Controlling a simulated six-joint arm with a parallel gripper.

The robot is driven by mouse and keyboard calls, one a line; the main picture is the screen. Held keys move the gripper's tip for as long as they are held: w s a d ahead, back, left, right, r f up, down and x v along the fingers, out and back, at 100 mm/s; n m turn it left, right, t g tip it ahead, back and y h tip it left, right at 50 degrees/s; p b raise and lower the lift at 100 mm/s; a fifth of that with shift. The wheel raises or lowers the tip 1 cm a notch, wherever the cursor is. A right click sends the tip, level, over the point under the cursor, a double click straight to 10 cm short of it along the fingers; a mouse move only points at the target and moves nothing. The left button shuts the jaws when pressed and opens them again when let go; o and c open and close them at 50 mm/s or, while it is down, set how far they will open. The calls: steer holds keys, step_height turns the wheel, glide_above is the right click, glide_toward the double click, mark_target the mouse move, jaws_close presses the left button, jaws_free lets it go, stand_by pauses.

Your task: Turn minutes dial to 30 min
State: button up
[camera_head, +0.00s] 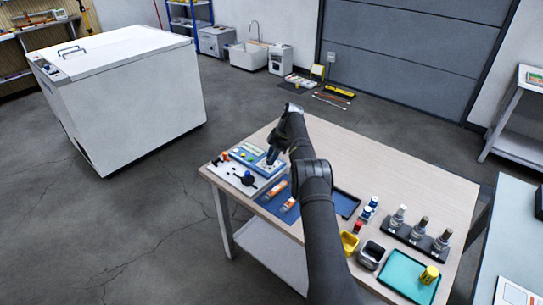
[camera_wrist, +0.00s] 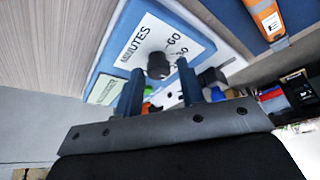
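The minutes dial is a dark round knob (camera_wrist: 158,66) on a white plate (camera_wrist: 135,50) marked "MINUTES", with "60" and "30" beside the knob. The plate sits on a blue panel (camera_wrist: 104,62). In the wrist view my gripper (camera_wrist: 162,80) has its two blue-grey fingers apart, with the knob showing between and just beyond their tips. I cannot tell whether either finger touches it. The knob's pointer direction is unclear. In the head view my gripper (camera_head: 271,157) is over the blue panel (camera_head: 258,168) at the table's left end, and it hides the knob.
A white board (camera_head: 230,177) with small parts lies left of the panel. Orange-labelled tubes (camera_head: 276,189) lie on a blue mat (camera_head: 265,203) in front. Bottles in a black rack (camera_head: 405,238) and a teal tray (camera_head: 398,271) stand at the right. The table's back (camera_head: 375,168) is clear.

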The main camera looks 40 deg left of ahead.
steer(key=shift+o, duration=0.7)
steer(key=shift+r, duration=0.15)
steer(key=shift+a+r, duration=0.1)
steer(key=shift+r, duration=0.15)
steer(key=r, duration=0.3)
steer(key=shift+w+d+r, duration=0.1)
steer(key=shift+d+r, duration=0.15)
steer(key=shift+r, duration=0.15)
steer(key=w+d+r, duration=0.3)
steer(key=d+r, duration=0.3)
steer(key=d, duration=0.4)
steer(key=shift+d+r, duration=0.25)
steer(key=shift+d, duration=0.15)
